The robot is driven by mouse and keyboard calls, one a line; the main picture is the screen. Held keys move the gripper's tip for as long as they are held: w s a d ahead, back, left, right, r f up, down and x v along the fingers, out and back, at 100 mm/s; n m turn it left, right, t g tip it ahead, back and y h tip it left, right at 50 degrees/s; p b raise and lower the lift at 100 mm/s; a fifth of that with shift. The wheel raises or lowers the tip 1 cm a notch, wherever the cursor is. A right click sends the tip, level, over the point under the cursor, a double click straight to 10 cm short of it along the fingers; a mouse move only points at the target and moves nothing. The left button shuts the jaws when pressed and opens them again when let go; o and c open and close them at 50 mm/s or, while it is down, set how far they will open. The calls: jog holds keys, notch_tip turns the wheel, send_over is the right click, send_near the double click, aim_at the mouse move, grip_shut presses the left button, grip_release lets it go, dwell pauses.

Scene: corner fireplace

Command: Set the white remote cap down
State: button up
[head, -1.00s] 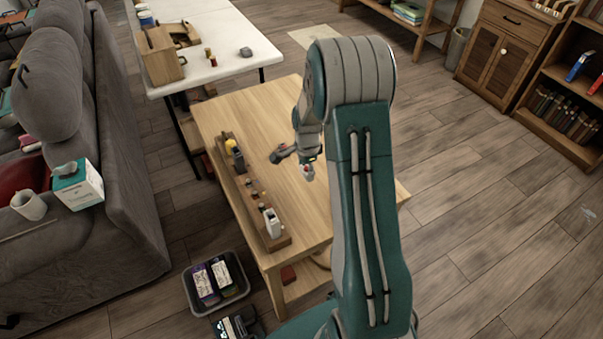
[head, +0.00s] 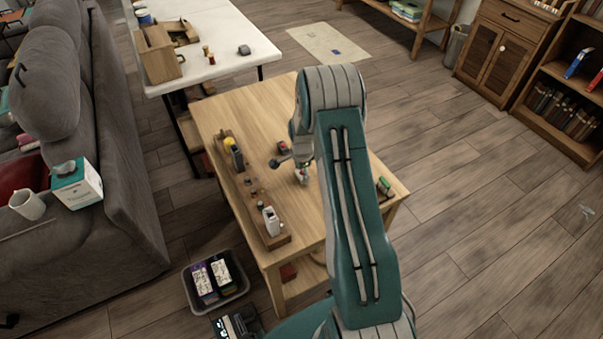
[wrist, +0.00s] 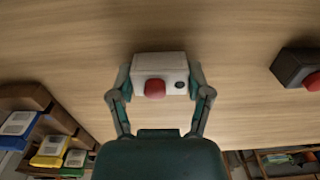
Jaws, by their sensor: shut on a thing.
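The white remote cap (wrist: 160,77) is a small white block with a red button and a smaller dark button on its face. My gripper (wrist: 160,92) is shut on it, one finger at each side. In the head view my gripper (head: 302,175) is low over the wooden table (head: 255,105), right of the long wooden rack. The cap is mostly hidden there by my arm. I cannot tell whether the cap touches the tabletop.
A dark block with a red button (wrist: 299,68) lies on the table, right of the cap in the wrist view. The wooden rack (head: 246,185) holding several small items runs along the table's left side. A green-topped item (head: 384,186) is near the right edge. Bare tabletop surrounds the cap.

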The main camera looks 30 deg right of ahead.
jog(key=o, duration=0.9)
jog(key=shift+f, duration=0.1)
jog(key=shift+o, duration=0.2)
jog(key=s+a+r+n+t, duration=0.1)
jog(key=s+a+r+n, duration=0.1)
jog(key=r, duration=1)
jog(key=s+a+r+n, duration=0.1)
jog(key=a+r+n, duration=0.15)
jog(key=r, duration=0.85)
jog(key=s+a+r+n+t, duration=0.1)
jog(key=s+a+r+n, duration=0.15)
jog(key=s+r, duration=0.2)
jog(key=s+a+r+n+t, duration=0.1)
jog(key=s+a+r, duration=0.2)
jog(key=r, duration=0.2)
jog(key=s+a+r+n+t, duration=0.1)
jog(key=s+a+n, duration=0.1)
jog(key=s, duration=0.4)
jog(key=s+a+r+n, duration=0.2)
jog(key=s+n, duration=0.2)
jog(key=s, duration=0.2)
jog(key=s+a+r+n+t, duration=0.1)
jog(key=s+a+r+n, duration=0.1)
jog(key=s, duration=0.4)
jog(key=shift+s+a+r+n+t, duration=0.25)
jog(key=shift+a+n, duration=0.25)
jog(key=shift+n, duration=0.5)
